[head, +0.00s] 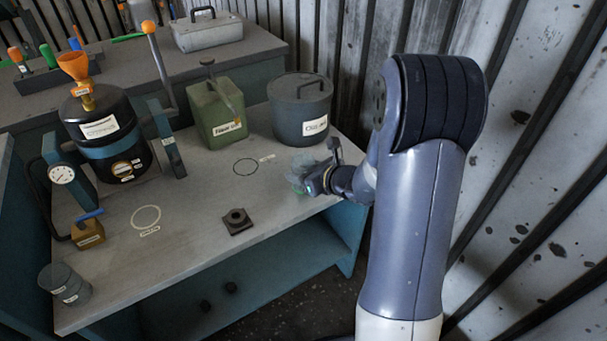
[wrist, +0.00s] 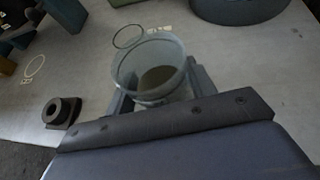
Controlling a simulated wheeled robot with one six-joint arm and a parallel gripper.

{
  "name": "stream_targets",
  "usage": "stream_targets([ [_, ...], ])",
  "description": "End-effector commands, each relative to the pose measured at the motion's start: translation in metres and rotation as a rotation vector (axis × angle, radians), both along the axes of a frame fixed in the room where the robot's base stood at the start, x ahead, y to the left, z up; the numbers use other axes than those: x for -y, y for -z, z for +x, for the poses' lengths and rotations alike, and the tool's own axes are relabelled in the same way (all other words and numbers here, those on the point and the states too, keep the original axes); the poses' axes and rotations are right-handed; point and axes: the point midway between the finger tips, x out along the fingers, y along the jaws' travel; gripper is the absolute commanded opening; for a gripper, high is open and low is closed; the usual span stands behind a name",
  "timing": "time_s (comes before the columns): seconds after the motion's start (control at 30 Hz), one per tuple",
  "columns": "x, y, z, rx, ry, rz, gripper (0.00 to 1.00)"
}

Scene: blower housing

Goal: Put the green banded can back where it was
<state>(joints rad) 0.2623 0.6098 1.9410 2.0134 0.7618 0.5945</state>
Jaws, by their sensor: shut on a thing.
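My gripper (head: 312,182) is shut on a pale green-grey, see-through, open-topped round vessel (head: 298,177) near the right edge of the bench. In the wrist view the vessel (wrist: 150,66) sits upright between the jaws, its mouth facing the camera. I cannot tell if it touches the bench, and no band shows clearly on it. A dark ring mark (head: 246,166) with a label lies on the bench left of my gripper. A pale ring mark (head: 146,217) with a label lies further left. Both are empty. No clearly green-banded can shows elsewhere.
A green fuel can (head: 213,118) and a grey lidded pot (head: 301,118) stand behind my gripper. A dark square block (head: 237,222) lies near the front edge. The bench middle is clear.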

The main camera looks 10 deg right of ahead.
Motion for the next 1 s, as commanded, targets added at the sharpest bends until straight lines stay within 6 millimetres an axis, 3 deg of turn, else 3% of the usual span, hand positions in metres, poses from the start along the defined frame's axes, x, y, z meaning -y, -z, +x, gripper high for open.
stream_targets([
  [0.4, 0.0000, 0.0058, 0.0003, 0.002, 0.000, 0.000, 0.26],
  [0.43, 0.0001, 0.0050, 0.0002, 0.002, 0.000, -0.001, 0.54],
  [0.6, 0.0000, 0.0044, 0.0001, 0.002, 0.000, -0.001, 0.68],
  [0.7, 0.0000, 0.0044, 0.0001, 0.002, 0.000, -0.001, 0.74],
  [1.0, 0.0001, 0.0008, 0.0002, 0.001, 0.001, 0.000, 0.74],
])
